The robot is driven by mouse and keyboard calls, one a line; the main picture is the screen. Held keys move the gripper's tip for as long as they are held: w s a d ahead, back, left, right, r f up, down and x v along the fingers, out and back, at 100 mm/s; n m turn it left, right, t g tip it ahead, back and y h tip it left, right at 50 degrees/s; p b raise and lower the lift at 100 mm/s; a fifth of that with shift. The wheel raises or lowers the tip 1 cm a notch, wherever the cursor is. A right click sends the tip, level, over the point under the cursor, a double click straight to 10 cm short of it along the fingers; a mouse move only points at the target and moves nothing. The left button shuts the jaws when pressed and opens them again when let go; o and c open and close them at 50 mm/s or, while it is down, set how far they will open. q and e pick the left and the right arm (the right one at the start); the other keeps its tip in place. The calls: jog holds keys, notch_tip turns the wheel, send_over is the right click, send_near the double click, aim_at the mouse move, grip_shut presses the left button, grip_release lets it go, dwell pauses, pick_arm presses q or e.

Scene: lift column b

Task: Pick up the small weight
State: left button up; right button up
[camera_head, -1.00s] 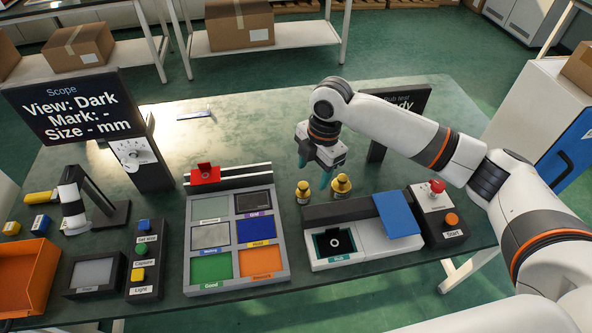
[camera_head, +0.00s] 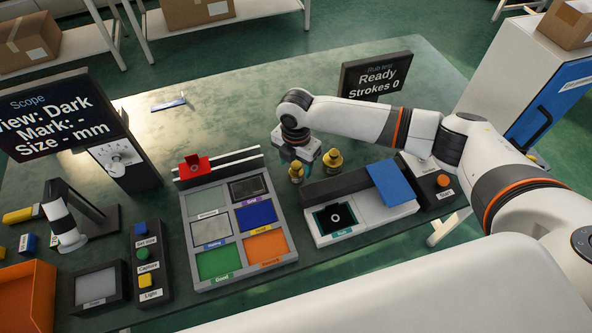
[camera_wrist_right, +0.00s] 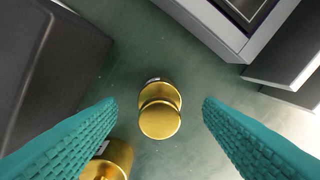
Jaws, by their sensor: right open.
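The small brass weight (camera_head: 296,173) stands upright on the green table, just right of the colored tray. In the right wrist view the small weight (camera_wrist_right: 160,115) lies between the two teal fingers, with a gap on each side. The larger brass weight (camera_head: 333,161) stands close by on the right; in the wrist view this larger weight (camera_wrist_right: 110,162) is partly hidden by the left-hand finger. My right gripper (camera_head: 297,157) is open and empty, pointing down at the small weight. My left gripper is not in view.
A tray with colored compartments (camera_head: 186,240) stands left of the weights. A white and black device with a blue lid (camera_head: 392,184) stands to the right and in front. A "Ready, Strokes 0" screen (camera_head: 376,76) stands behind. The table behind the weights is clear.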

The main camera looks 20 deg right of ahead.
aim_at(296, 164)
jog(key=shift+f, duration=1.6)
jog(key=c, duration=1.2)
